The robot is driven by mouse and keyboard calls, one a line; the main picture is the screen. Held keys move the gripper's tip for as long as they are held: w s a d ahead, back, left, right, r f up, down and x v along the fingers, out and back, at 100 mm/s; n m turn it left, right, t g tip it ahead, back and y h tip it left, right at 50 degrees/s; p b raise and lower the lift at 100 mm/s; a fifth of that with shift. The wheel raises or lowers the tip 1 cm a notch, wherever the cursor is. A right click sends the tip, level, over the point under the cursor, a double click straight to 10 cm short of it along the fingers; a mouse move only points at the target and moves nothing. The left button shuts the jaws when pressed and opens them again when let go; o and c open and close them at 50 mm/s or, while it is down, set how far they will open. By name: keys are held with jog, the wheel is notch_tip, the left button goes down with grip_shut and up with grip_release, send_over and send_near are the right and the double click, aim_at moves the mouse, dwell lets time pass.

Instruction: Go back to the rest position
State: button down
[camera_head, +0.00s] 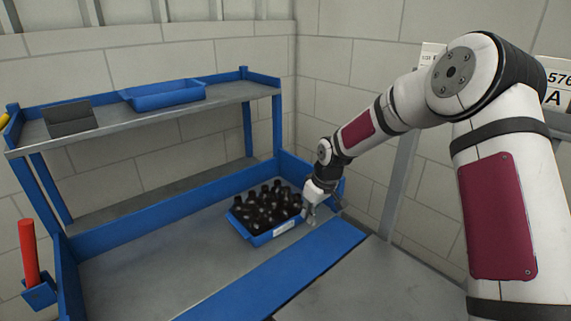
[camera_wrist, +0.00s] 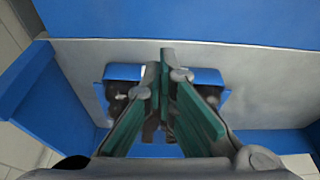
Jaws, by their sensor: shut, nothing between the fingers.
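My gripper (camera_head: 311,213) is at the right end of the workbench, just right of a blue bin of bottles and close to its edge. In the wrist view my gripper (camera_wrist: 158,68) shows two green fingers that converge toward their tips, with nothing held between them. The blue bin (camera_head: 262,238) holds several dark amber bottles (camera_head: 266,205) standing upright. In the wrist view the bin (camera_wrist: 124,72) lies behind the fingers, which hide its middle and many of the bottles.
The bench (camera_head: 160,268) is bare left of the bin, with blue side walls and a blue front strip (camera_head: 290,265). A raised shelf (camera_head: 190,108) carries a blue tray (camera_head: 163,96) and a dark panel (camera_head: 70,121). A red cylinder (camera_head: 30,252) stands at far left.

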jog(key=s+d+r+m+g+h, duration=0.1)
jog(key=s+d+r+m+h, duration=0.15)
jog(key=s+r, duration=0.85)
jog(key=s+d+r+m+h, duration=0.1)
jog(key=s+d+r, duration=0.3)
jog(key=s+r, duration=0.65)
jog(key=s+m+g+y, duration=0.15)
jog(key=s+m, duration=0.25)
jog(key=s, duration=2.4)
notch_tip(320, 180, up, 24)
jog(key=t+p, duration=0.4)
jog(key=p, duration=1.8)
jog(key=shift+d, duration=0.2)
